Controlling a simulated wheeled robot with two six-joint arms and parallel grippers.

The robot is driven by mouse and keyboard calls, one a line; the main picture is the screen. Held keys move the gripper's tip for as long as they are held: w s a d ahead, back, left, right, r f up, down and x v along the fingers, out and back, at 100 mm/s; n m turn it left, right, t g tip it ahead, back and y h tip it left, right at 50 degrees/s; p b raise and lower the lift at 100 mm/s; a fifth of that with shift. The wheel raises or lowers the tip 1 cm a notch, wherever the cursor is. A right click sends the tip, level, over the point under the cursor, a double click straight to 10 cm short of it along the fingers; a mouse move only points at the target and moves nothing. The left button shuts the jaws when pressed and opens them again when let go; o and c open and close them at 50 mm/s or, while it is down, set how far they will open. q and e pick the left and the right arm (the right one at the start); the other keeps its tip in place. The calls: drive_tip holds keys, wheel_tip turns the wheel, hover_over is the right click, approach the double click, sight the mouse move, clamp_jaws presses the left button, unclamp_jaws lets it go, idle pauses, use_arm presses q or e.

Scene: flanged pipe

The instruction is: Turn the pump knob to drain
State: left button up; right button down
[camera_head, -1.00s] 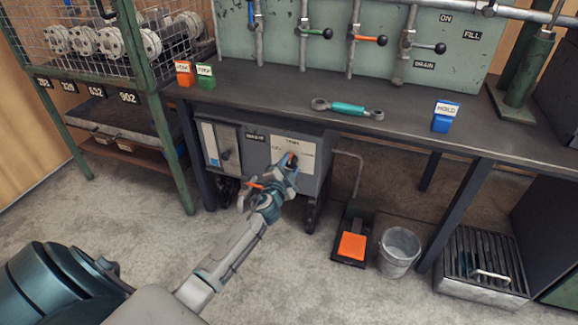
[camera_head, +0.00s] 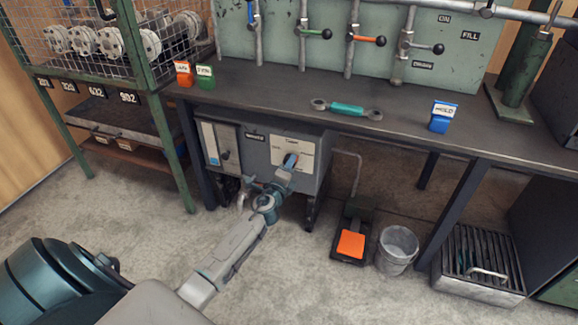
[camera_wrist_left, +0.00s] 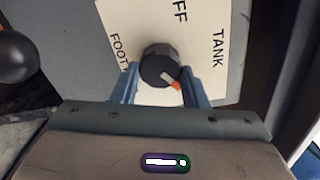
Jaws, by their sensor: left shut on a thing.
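The round black pump knob (camera_wrist_left: 160,66) sits on a pale label plate (camera_wrist_left: 205,20) on the front of the grey pump cabinet (camera_head: 254,150). Its light pointer with an orange tip aims to the lower right in the left wrist view. The plate's readable words are "TANK", a partly hidden "FF" and a partly hidden "FOOT". My left gripper (camera_wrist_left: 160,75) is shut on the knob, one finger on each side. In the head view the left gripper (camera_head: 287,166) reaches the plate and covers most of the knob. My right gripper is not in view.
A dark bench (camera_head: 283,93) overhangs the cabinet. An orange pedal (camera_head: 351,244) and a bucket (camera_head: 397,250) stand on the floor to the right. A green rack (camera_head: 130,70) stands left. A black ball-shaped handle (camera_wrist_left: 12,57) is left of the plate in the wrist view.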

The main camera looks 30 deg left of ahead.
use_arm(q)
drive_tip(key=shift+f+m, duration=0.1)
drive_tip(key=shift+m, duration=0.8)
drive_tip(key=o, duration=1)
drive_tip(key=p+v, duration=0.1)
drive_tip(key=v, duration=0.9)
drive_tip(key=shift+s+d, duration=0.2)
drive_tip(key=shift+s, duration=0.15)
